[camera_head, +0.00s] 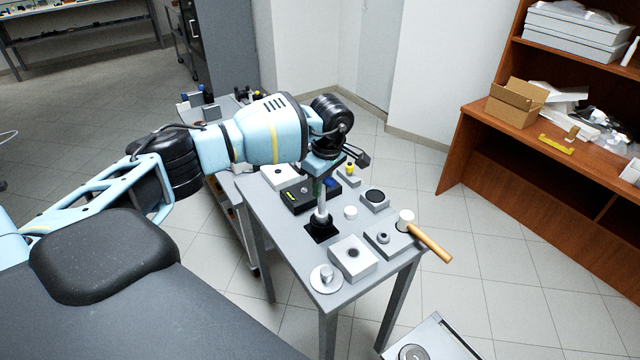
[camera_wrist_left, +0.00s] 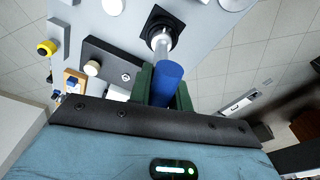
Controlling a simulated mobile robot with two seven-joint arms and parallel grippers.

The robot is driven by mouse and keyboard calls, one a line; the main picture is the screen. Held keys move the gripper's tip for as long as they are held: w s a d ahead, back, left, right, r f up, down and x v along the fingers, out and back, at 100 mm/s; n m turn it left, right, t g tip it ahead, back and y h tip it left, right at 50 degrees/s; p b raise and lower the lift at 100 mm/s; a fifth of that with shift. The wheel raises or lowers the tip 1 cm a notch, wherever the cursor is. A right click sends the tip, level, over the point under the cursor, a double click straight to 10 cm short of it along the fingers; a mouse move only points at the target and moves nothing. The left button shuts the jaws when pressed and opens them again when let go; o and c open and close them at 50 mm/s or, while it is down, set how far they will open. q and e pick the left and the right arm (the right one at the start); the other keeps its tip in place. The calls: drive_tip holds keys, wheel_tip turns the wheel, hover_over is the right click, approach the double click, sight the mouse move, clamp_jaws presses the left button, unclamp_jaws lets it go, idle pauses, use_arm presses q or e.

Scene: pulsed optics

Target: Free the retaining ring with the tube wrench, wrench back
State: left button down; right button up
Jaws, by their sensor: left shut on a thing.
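My left gripper (camera_wrist_left: 163,88) is shut on the blue handle of the tube wrench (camera_wrist_left: 168,80). The wrench's silver shaft also shows below the gripper in the head view (camera_head: 322,212). It points down at a black square base (camera_head: 320,231) on the grey table. The base also shows in the wrist view (camera_wrist_left: 180,30), with the shaft's lower end over its middle. I cannot tell whether the wrench is seated there or just above it. The retaining ring cannot be made out for certain. My right gripper is not in view.
The narrow grey table (camera_head: 290,235) also carries a black plate (camera_head: 297,203), a white cylinder (camera_head: 350,212), a grey block with a dark hole (camera_head: 340,262), a round silver piece (camera_head: 326,285), a block with a black disc (camera_head: 374,197) and a mallet (camera_head: 430,243) overhanging the right edge.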

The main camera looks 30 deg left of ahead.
use_arm(q)
drive_tip(key=n, duration=0.4)
drive_tip(key=shift+r+p, duration=0.15)
drive_tip(key=shift+p, duration=0.25)
drive_tip(key=shift+n+g, duration=0.3)
drive_tip(key=shift+n, duration=0.9)
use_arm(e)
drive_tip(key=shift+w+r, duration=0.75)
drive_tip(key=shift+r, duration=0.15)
use_arm(q)
drive_tip(key=shift+r, duration=0.4)
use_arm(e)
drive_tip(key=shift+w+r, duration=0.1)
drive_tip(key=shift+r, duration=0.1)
use_arm(q)
drive_tip(key=shift+f, duration=0.1)
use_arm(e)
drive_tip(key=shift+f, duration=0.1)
